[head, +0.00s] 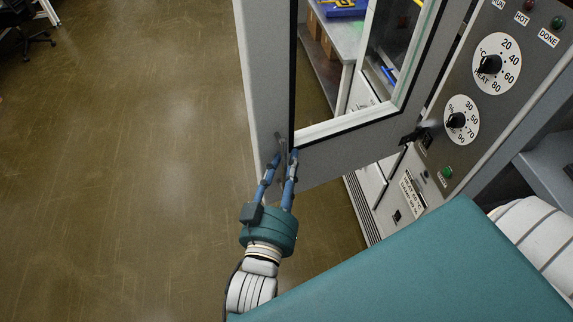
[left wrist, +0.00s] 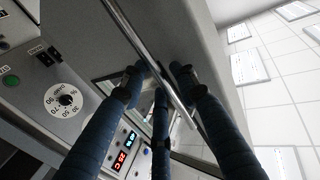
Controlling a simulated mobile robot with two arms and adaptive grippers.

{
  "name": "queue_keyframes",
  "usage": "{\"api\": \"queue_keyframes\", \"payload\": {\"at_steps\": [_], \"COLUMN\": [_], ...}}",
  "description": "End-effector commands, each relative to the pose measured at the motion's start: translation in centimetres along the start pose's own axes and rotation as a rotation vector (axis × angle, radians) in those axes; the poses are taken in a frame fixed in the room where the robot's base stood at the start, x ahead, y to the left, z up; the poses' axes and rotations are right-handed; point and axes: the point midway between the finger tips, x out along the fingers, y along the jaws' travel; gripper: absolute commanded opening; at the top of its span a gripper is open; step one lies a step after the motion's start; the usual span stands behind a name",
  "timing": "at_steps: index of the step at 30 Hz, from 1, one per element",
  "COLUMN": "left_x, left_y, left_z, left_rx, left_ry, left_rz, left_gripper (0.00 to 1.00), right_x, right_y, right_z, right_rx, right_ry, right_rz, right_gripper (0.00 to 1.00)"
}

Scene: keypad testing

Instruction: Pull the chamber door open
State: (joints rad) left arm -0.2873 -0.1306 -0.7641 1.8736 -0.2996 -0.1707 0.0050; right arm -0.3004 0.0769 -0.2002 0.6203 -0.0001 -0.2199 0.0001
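The chamber door (head: 350,149) is a grey framed panel with a window, standing swung out from the chamber front (head: 440,185). Its upper part runs out of the head view. A metal bar handle (left wrist: 134,42) crosses the left wrist view on the grey door face; in the head view it is mostly hidden. My left gripper (head: 282,155) is at the door's lower free corner. In the left wrist view its blue fingers (left wrist: 157,75) close around the bar from both sides. My right gripper is out of view.
The chamber front carries a heat dial (head: 497,64), a second dial (head: 462,120) and a dark latch part (head: 415,134). A bench with a blue tray (head: 342,8) shows beyond the door window. The floor (head: 140,170) at the left is clear. An office chair (head: 25,28) stands far left.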

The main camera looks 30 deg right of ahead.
Motion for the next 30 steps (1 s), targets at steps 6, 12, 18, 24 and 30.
{"api": "queue_keyframes", "payload": {"at_steps": [6, 12, 18, 24, 30], "left_x": [-0.4, -3.4, -7.8, -10.9, -12.1], "left_y": [0.0, 0.0, 0.1, 0.0, 0.0], "left_z": [0.1, 0.2, 0.2, 0.1, 0.0], "left_rx": [0.0, 0.0, -0.001, 0.0, 0.0], "left_ry": [-0.001, -0.005, -0.005, -0.002, 0.0], "left_rz": [0.0, 0.001, 0.001, 0.0, 0.0], "left_gripper": [0.3, 0.3, 0.3, 0.3, 0.3], "right_x": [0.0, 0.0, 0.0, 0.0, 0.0], "right_y": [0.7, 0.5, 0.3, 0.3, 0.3], "right_z": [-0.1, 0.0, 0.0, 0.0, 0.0], "right_rx": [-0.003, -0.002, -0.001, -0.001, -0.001], "right_ry": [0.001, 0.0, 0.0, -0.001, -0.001], "right_rz": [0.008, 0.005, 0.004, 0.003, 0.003], "right_gripper": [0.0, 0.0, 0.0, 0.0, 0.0]}}
